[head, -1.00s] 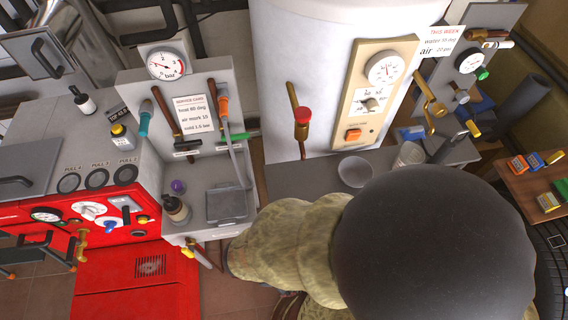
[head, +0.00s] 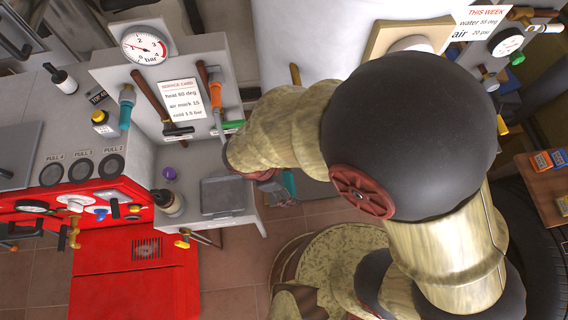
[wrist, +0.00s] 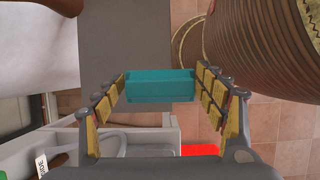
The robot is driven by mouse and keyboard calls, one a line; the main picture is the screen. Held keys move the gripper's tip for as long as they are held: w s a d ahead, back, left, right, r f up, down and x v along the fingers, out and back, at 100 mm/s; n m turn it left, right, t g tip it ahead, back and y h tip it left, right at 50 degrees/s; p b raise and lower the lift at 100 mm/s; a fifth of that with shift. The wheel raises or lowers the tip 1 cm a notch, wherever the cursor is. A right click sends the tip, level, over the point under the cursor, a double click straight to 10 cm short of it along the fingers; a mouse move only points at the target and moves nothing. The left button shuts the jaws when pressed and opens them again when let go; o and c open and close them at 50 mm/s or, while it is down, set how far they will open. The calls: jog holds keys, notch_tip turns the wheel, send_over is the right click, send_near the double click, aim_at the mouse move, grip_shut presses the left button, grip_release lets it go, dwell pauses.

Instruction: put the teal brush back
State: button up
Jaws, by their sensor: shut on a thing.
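My gripper (wrist: 162,98) is shut on the teal brush (wrist: 160,85), which shows in the wrist view as a plain teal block between the finger pads. In the head view the teal brush (head: 289,182) shows just past my gripper (head: 278,188), below my forearm and right of the grey side bench. It is held in the air, above the floor and apart from the bench. Much of my gripper is hidden by my arm in the head view. No bristles can be made out.
A grey bench with a shallow grey tray (head: 222,196) and a brown bottle (head: 167,203) stands left of my gripper. The red boiler front (head: 135,275) is lower left.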

jog(key=w+a+b, duration=0.2)
jog(key=w, duration=0.7)
jog(key=shift+w+a+f+b, duration=0.1)
jog(key=shift+f+b, duration=1.35)
jog(key=shift+f, duration=2.1)
jog(key=shift+f, duration=0.15)
jog(key=o, duration=1)
jog(key=shift+o, duration=0.6)
jog(key=p+v, duration=0.4)
jog(key=v, duration=0.8)
jog(key=shift+a, duration=0.1)
